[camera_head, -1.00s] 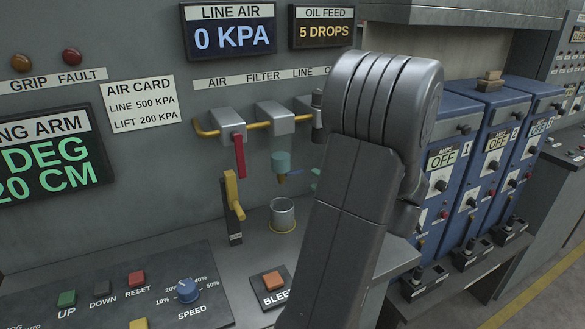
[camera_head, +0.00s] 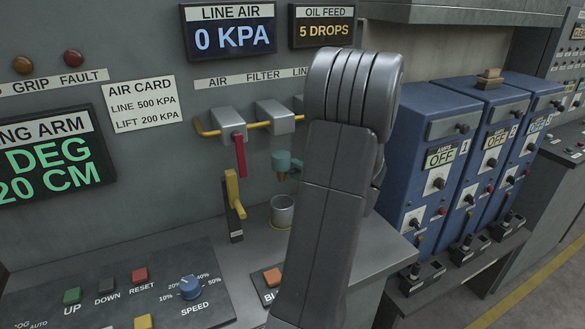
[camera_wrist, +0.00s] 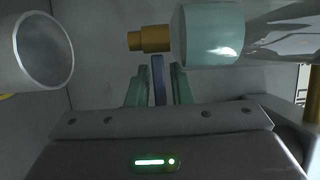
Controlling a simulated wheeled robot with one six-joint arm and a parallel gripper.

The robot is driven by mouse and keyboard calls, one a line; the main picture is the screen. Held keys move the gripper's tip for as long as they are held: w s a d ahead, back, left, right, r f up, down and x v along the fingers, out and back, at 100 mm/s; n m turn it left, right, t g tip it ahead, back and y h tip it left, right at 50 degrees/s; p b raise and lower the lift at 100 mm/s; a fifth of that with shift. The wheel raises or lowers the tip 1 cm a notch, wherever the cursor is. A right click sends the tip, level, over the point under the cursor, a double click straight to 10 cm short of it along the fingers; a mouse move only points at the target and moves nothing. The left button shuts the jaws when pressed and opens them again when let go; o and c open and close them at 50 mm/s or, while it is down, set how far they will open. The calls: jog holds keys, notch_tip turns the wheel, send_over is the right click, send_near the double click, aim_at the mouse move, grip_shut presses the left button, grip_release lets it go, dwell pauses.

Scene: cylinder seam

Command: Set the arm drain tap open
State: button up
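A pale teal filter bowl (camera_head: 287,160) hangs under the line air pipe in the head view; it also shows large at the top of the wrist view (camera_wrist: 208,34). A brass drain tap (camera_wrist: 150,39) sticks out from its end, with a blue lever (camera_wrist: 158,78). My gripper (camera_wrist: 159,84) is open, its two greenish fingers on either side of the blue lever, with a small gap seemingly on each side. In the head view my arm hides the gripper. A grey metal cup (camera_wrist: 42,52) is at the wrist view's upper left.
The cup (camera_head: 282,210) stands on the bench below the bowl. A red handle (camera_head: 240,156) and a yellow lever (camera_head: 234,192) are just left. The display reads 0 KPA (camera_head: 231,37). An orange button (camera_head: 272,276) and a control panel (camera_head: 140,290) lie in front. Blue cabinets (camera_head: 430,150) stand right.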

grip_shut()
jog(key=shift+f+h+b, duration=0.15)
jog(key=shift+h+b, duration=0.15)
jog(key=shift+b, duration=0.4)
jog(key=m+t+h+b, duration=0.1)
jog(key=b, duration=0.1)
jog(key=m+t+h+b, duration=0.1)
jog(key=b, duration=0.1)
jog(key=s+m+t+h+b, duration=0.1)
jog(key=b, duration=0.1)
jog(key=shift+d+f+h, duration=0.2)
jog(key=shift+d+h, duration=0.1)
jog(key=shift+h, duration=0.1)
jog(key=s+m+h+b, duration=0.1)
jog(key=m+h+b, duration=0.2)
jog(key=b, duration=0.3)
jog(key=s+m+t+h+b, duration=0.1)
jog(key=m+h+b, duration=0.1)
jog(key=h+b, duration=0.3)
jog(key=s+m+h+b, duration=0.1)
jog(key=m+h+b, duration=0.2)
jog(key=b, duration=0.5)
jog(key=shift+d+r+m+t+h, duration=0.2)
jog(key=shift+m+t+h, duration=0.15)
jog(key=shift+h, duration=0.35)
jog(key=shift+s+r+m+h+b, duration=0.15)
jog(key=shift+m+h+b, duration=0.1)
jog(key=shift+h+b, duration=0.2)
